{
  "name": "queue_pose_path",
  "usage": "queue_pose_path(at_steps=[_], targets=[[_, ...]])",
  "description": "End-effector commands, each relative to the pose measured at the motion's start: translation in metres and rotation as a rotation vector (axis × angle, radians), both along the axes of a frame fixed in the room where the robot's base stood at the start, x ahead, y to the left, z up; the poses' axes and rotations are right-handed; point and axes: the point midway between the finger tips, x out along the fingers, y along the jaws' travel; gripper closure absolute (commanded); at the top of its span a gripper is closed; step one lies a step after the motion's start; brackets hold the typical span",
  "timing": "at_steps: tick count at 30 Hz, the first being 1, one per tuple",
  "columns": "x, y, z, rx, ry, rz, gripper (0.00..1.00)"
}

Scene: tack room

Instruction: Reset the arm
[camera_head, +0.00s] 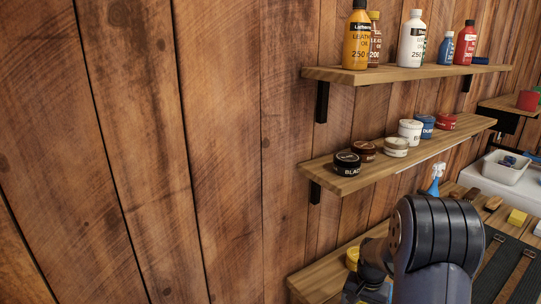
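My arm, dark grey with a ribbed joint, rises from the bottom edge at the lower right in the head view. It stands in front of the lower wooden surface (318,284). The fingertips of my gripper cannot be made out, so whether it is open or shut, and whether it holds anything, does not show.
A top shelf (400,73) holds several bottles, and a middle shelf (345,184) holds several small jars. Both are fixed to the plank wall (200,150) near my arm. A white bin (506,168) stands at right. Dark straps (505,265) lie at lower right.

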Motion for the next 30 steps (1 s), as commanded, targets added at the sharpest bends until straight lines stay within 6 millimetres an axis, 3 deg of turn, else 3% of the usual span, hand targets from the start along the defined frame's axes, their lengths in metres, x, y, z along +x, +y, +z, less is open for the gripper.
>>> queue_pose_path(at_steps=[4, 5, 21, 24, 30], targets=[[-0.001, 0.0, -0.031, 0.001, 0.003, 0.0, 0.18], [0.0, 0.0, -0.017, 0.0, -0.001, 0.0, 0.18], [0.001, 0.0, 0.083, -0.001, -0.006, 0.0, 0.18], [0.004, 0.019, 0.061, 0.001, 0.004, 0.091, 0.18], [0.01, 0.05, 0.036, 0.001, 0.003, 0.249, 0.18]])
